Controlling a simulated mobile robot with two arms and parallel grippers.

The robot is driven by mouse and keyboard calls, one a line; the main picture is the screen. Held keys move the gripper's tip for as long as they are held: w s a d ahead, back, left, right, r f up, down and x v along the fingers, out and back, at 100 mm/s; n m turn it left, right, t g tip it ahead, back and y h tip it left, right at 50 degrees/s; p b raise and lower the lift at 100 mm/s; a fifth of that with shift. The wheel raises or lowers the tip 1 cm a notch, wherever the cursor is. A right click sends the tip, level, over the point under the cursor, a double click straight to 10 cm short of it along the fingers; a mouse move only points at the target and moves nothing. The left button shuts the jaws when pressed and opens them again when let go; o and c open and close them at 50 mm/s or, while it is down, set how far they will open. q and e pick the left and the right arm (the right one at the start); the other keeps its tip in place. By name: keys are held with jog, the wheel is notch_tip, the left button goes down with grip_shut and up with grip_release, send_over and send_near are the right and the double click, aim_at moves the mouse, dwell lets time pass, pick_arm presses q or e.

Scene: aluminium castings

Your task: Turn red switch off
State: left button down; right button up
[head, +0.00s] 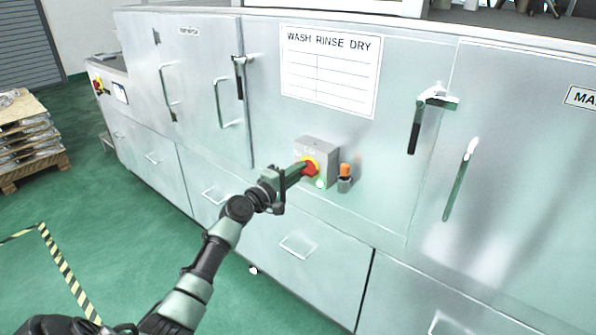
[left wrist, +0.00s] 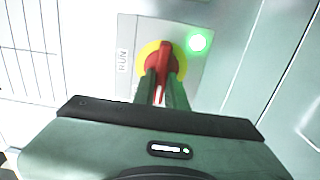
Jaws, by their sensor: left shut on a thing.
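The red switch (head: 309,168) sits on a yellow round plate on a grey box (head: 318,150) fixed to the front of the metal machine. In the left wrist view the red switch (left wrist: 161,66) stands in front of its yellow disc, beside a "RUN" label and a lit green lamp (left wrist: 198,42). My left gripper (head: 300,172) reaches in from the left and is shut on the red switch; in the left wrist view its two fingers (left wrist: 162,88) lie on either side of the handle. My right gripper is in neither view.
An orange-topped fitting (head: 345,172) sticks out just right of the switch box. Door handles (head: 418,125) and drawer pulls (head: 297,247) project from the machine. A pallet stack (head: 22,135) stands at far left. Green floor is clear in front.

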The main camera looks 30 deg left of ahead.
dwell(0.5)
pick_arm(q)
jog(key=c, duration=1.4)
grip_release()
jog(key=shift+c, duration=0.2)
jog(key=shift+s, duration=0.1)
jog(key=s, duration=0.7)
jog(key=shift+s+a, duration=0.35)
jog(key=shift+f, duration=0.1)
